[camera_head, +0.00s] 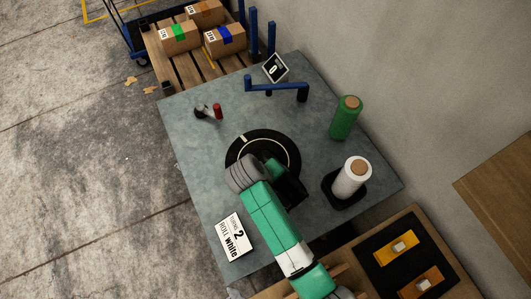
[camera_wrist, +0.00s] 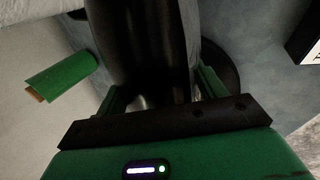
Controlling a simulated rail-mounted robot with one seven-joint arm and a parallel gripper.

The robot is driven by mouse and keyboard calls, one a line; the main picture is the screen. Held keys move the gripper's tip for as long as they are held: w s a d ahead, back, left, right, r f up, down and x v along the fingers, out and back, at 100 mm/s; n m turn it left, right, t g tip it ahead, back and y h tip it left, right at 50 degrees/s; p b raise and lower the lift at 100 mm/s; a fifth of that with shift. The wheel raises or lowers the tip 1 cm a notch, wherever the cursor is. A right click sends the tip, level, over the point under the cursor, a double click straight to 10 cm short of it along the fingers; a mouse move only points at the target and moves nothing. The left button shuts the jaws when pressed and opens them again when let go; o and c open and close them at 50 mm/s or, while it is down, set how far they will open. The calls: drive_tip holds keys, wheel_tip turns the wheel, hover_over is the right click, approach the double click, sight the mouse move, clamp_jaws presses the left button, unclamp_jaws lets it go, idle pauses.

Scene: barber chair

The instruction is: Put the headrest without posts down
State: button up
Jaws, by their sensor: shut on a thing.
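The headrest (camera_wrist: 150,45) is a dark, glossy, padded piece that fills the middle of the wrist view. My gripper (camera_wrist: 160,85) is shut on it, with a green finger on each side. In the head view, my gripper (camera_head: 276,172) is over the black round turntable (camera_head: 235,147) on the grey table, partly hidden by my arm. A dark shape beside it (camera_head: 292,191) seems to be the headrest, mostly hidden. I cannot tell whether the headrest touches the turntable. No posts show on its visible part.
A green roll (camera_head: 346,118) and a white roll (camera_head: 352,177) stand on the right. A blue bracket (camera_head: 285,87), a small screen (camera_head: 275,68) and a red-tipped tool (camera_head: 217,111) are behind. A sign (camera_head: 233,237) lies front left. The left table area (camera_head: 195,155) is clear.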

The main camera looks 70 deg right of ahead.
sight(281, 194)
drive_tip(key=s+a, duration=0.3)
drive_tip(key=shift+s+a+r, duration=0.15)
drive_tip(key=shift+a+r, duration=0.1)
